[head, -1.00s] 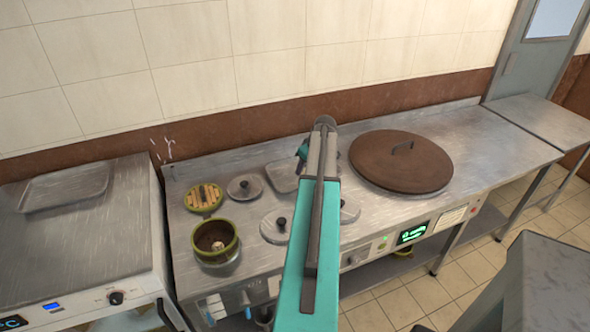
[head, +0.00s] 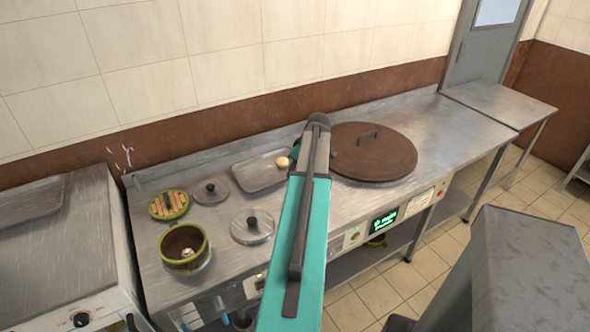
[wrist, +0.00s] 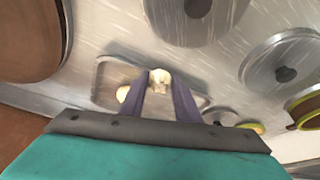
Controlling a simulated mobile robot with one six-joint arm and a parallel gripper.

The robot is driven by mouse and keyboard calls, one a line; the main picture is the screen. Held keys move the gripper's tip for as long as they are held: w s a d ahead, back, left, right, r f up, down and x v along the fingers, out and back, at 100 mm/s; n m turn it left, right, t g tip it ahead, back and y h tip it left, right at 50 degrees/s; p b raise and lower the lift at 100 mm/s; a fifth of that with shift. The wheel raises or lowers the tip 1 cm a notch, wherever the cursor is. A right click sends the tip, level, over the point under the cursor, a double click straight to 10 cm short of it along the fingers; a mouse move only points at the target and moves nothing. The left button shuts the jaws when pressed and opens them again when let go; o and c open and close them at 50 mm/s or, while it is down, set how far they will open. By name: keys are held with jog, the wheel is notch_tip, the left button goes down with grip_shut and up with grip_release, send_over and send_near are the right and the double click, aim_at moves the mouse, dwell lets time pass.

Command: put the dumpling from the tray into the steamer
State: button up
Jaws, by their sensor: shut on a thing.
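In the wrist view my gripper (wrist: 160,84) is shut on a pale dumpling (wrist: 160,76), held between the fingertips over the tray (wrist: 103,84); I cannot tell how high. A second dumpling (wrist: 122,94) lies on the tray. The head view also shows this tray (head: 254,181), with one dumpling (head: 283,162) at its right end; my teal arm hides the fingers there. The round olive-rimmed steamer (head: 164,248) stands open at the counter's front left, with a small pale piece (head: 188,253) inside. Its rim also shows at the wrist view's right edge (wrist: 294,104).
Two steel lids with black knobs, a small one (head: 211,191) and a larger one (head: 252,226), lie between steamer and tray. A large brown lid (head: 372,150) covers the right pot. Counter farther right is clear (head: 440,120).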

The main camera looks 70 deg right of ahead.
dwell(0.3)
jog(key=w+a+r+n, duration=0.1)
jog(key=w+a+r, duration=0.2)
jog(key=w+a, duration=0.65)
jog(key=w+a+r, duration=0.3)
jog(key=w+a, duration=0.6)
jog(key=w, duration=0.2)
jog(key=w+a+r+n, duration=0.1)
jog(key=w+a+r, duration=0.2)
jog(key=w+a, duration=0.7)
jog(key=w+a+r, duration=0.2)
jog(key=a+r, duration=0.1)
jog(key=a, duration=1)
jog(key=w+a+r, duration=0.3)
jog(key=a, duration=1.1)
jog(key=w+a+r+n+y, duration=0.1)
jog(key=w+a+r, duration=0.1)
jog(key=a, duration=1.1)
jog(key=shift+w+a+r, duration=0.15)
jog(key=shift+a+r, duration=0.05)
jog(key=shift+r, duration=0.5)
jog(key=shift+d, duration=0.1)
